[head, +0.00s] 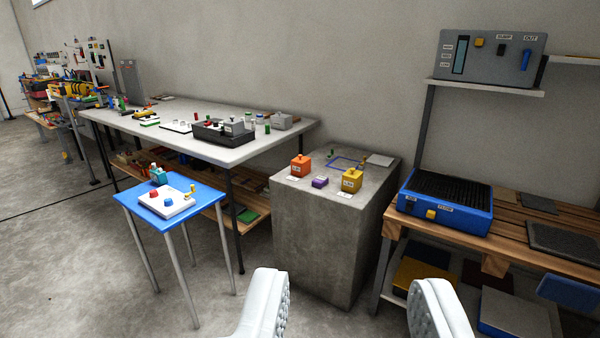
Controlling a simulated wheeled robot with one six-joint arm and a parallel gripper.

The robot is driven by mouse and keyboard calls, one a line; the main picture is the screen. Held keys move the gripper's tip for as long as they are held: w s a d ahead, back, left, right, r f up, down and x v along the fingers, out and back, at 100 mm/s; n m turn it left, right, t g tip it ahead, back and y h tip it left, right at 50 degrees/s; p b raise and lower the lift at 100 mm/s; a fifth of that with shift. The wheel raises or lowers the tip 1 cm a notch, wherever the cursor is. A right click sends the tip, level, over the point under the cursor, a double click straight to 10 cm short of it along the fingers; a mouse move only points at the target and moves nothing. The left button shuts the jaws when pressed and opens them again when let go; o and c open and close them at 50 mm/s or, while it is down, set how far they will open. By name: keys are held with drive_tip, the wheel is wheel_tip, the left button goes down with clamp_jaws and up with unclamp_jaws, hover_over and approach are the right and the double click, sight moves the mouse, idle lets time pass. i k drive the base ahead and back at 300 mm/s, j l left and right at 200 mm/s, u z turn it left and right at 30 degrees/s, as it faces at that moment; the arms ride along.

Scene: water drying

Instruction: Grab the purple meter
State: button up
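A small purple block (320,182), which looks like the purple meter, sits on top of a grey concrete block (325,235). It lies between an orange meter (300,166) on its left and a yellow meter (351,180) on its right. It is much lower than its two neighbours, and its details are too small to read. My gripper (350,277) shows at the bottom of the view as two white padded fingers set wide apart. It is open and empty, on the near side of the concrete block and apart from the purple block.
A blue table (205,205) with a white panel stands left. A long grey-topped workbench (275,137) runs behind it. On the right, a wooden bench (500,235) carries a blue ribbed unit (447,203), below a shelf with a grey control box (489,57). Floor is clear in front.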

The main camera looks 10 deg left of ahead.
sight(320, 181)
drive_tip(key=i, duration=0.35)
drive_tip(key=i+j+z, duration=0.1)
drive_tip(key=i, duration=0.4)
drive_tip(key=i+j, duration=0.35)
drive_tip(key=i, duration=0.15)
drive_tip(key=i+j+z, duration=0.15)
drive_tip(key=i, duration=0.35)
drive_tip(key=i+j+z, duration=0.1)
drive_tip(key=i+j, duration=0.3)
drive_tip(key=i, duration=0.1)
